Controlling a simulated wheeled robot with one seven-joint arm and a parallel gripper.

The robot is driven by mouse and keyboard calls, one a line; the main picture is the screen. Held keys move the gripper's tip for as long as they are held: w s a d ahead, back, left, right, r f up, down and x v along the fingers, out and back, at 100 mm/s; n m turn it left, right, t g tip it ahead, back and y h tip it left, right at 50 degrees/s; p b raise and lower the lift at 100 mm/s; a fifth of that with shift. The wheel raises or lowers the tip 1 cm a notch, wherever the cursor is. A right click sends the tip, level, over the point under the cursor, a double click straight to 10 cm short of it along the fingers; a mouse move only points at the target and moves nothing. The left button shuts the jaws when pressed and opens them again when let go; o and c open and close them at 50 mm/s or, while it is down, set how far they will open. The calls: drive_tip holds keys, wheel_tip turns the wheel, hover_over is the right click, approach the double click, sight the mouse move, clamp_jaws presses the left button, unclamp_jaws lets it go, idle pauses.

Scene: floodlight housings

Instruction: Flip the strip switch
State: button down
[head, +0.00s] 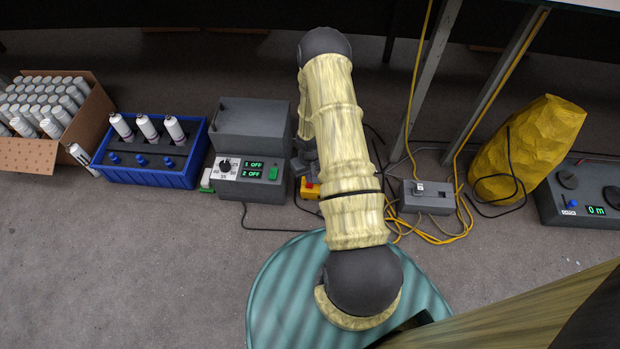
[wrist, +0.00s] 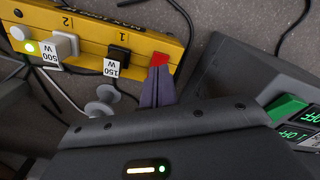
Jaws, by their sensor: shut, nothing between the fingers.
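The strip is a yellow power strip (wrist: 135,42), crossing the upper left of the wrist view, with sockets marked 1 and 2. Its red switch (wrist: 159,59) is at the right end, partly covered by my fingertips. My gripper (wrist: 158,72) is shut and empty, its tips at the near edge of the switch; I cannot tell whether they touch it. A black plug tagged 150 W (wrist: 118,53) sits in socket 1 and a pale plug tagged 500 W (wrist: 64,45) in socket 2. In the head view, the strip (head: 309,188) is mostly hidden by my arm.
A grey control box (head: 251,176) reading 1 OFF and 2 OFF stands close left of the strip. A blue crate (head: 148,178) with bottles is further left. Right are a grey box (head: 427,197) with yellow cables, a yellow sack (head: 525,150) and table legs (head: 425,85).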

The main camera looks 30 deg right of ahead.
drive_tip(key=shift+r+p, duration=1.85)
drive_tip(key=shift+r, duration=0.3)
wheel_tip(320, 180, up, 14)
drive_tip(key=p, duration=0.4)
hover_over(310, 185)
drive_tip(key=w+a, duration=0.2)
drive_tip(key=s+a+r+t+h+p, duration=0.1)
drive_tip(key=a+r+p, duration=0.1)
drive_tip(key=r, duration=0.6)
drive_tip(key=s+a+r+p, duration=0.1)
drive_tip(key=a+r+p, duration=0.1)
drive_tip(key=r, duration=0.6)
drive_tip(key=s+a+r+t+p, duration=0.1)
drive_tip(key=s+a+r+p, duration=0.25)
drive_tip(key=r, duration=0.35)
drive_tip(key=s+a+r+y+p, duration=0.1)
drive_tip(key=s+a+r+p, duration=0.1)
drive_tip(key=s+r, duration=0.4)
drive_tip(key=s+a+r+t+p, duration=0.1)
drive_tip(key=s+a+r+p, duration=0.15)
drive_tip(key=r, duration=0.65)
wheel_tip(310, 185, up, 37)
drive_tip(key=p, duration=3.7)
drive_tip(key=shift+s+d+n, duration=0.15)
drive_tip(key=shift+d+n, duration=0.05)
drive_tip(key=shift+n, duration=0.2)
drive_tip(key=shift+r, duration=0.1)
